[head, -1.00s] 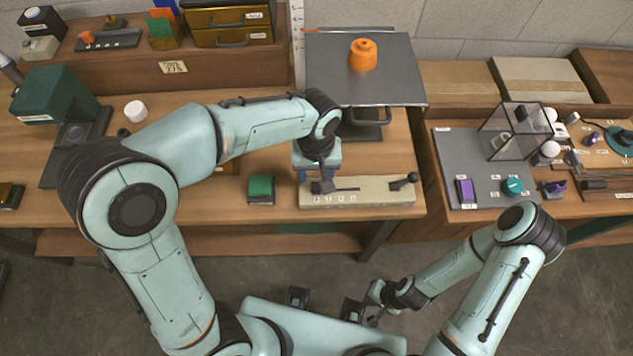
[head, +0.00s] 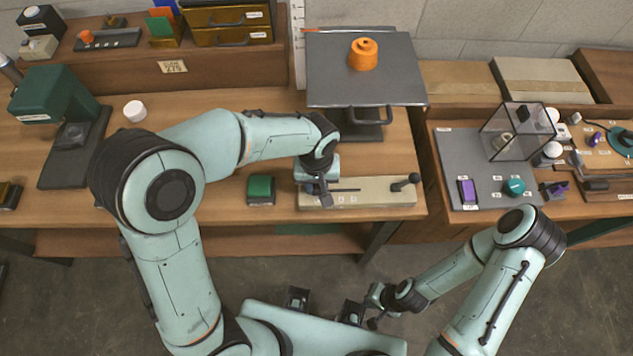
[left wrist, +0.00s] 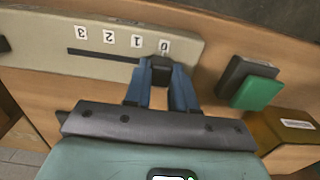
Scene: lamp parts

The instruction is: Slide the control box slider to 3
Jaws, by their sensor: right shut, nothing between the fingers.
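The control box (head: 375,193) is a long cream block at the front edge of the table, with a dark slot and a black lever at its right end. In the left wrist view the box (left wrist: 40,57) shows labels 0 to 3 upside down. The black slider knob (left wrist: 160,70) stands at the 0 end of the slot. My left gripper (head: 324,200) is over the box's left part; its blue fingers (left wrist: 160,85) are on both sides of the knob. I cannot tell whether they press on it. My right gripper (head: 374,318) is shut and empty, away from the table.
A green-topped block (head: 261,189) stands just left of the control box; it also shows in the left wrist view (left wrist: 257,92). A grey platform (head: 365,85) with an orange part (head: 363,54) stands behind. A grey mat (head: 460,160) with small parts lies to the right.

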